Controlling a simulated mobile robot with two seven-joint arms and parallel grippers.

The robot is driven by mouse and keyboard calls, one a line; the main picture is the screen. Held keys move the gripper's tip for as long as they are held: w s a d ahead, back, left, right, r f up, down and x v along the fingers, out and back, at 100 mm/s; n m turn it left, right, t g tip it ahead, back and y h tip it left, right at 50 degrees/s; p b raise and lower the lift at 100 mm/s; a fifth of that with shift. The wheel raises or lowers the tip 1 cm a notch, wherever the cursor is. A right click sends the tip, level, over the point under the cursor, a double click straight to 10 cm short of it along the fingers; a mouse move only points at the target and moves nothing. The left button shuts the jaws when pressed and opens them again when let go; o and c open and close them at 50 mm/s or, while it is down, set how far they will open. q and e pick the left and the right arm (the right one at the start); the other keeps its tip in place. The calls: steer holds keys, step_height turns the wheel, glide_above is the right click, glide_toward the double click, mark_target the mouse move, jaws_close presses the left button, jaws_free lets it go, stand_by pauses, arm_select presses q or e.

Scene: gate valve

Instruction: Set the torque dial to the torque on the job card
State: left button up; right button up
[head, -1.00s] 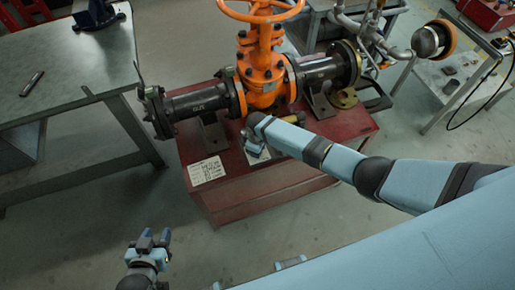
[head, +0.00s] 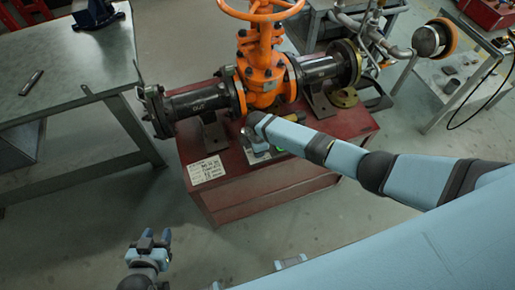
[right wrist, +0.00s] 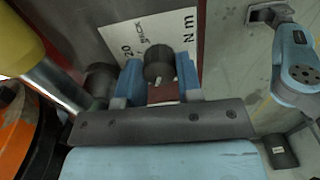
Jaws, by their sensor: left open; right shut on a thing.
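The torque dial (right wrist: 158,62) is a dark round knob with a pale mark on its near side, in front of a white plate (right wrist: 128,38) lettered "N m" and "20" in the right wrist view. My right gripper (right wrist: 160,78) has its blue fingers on both sides of the knob and is shut on it. In the head view my right arm mostly hides that gripper and the dial. The job card (head: 207,170) is a white printed sheet on the red stand's left front; its print is too small to read surely. My left gripper (head: 153,240) is open and empty, low over the floor.
The orange gate valve (head: 262,75) and its dark pipe (head: 200,102) stand on the red stand (head: 255,190), just behind my right gripper. A grey workbench (head: 70,65) is at left, a cart (head: 450,85) at right. The floor in front is clear.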

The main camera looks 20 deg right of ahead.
stand_by(0.4)
steer(key=o, duration=0.9)
steer(key=shift+o, duration=0.2)
step_height(320, 180, up, 14)
steer(key=shift+f, duration=0.1)
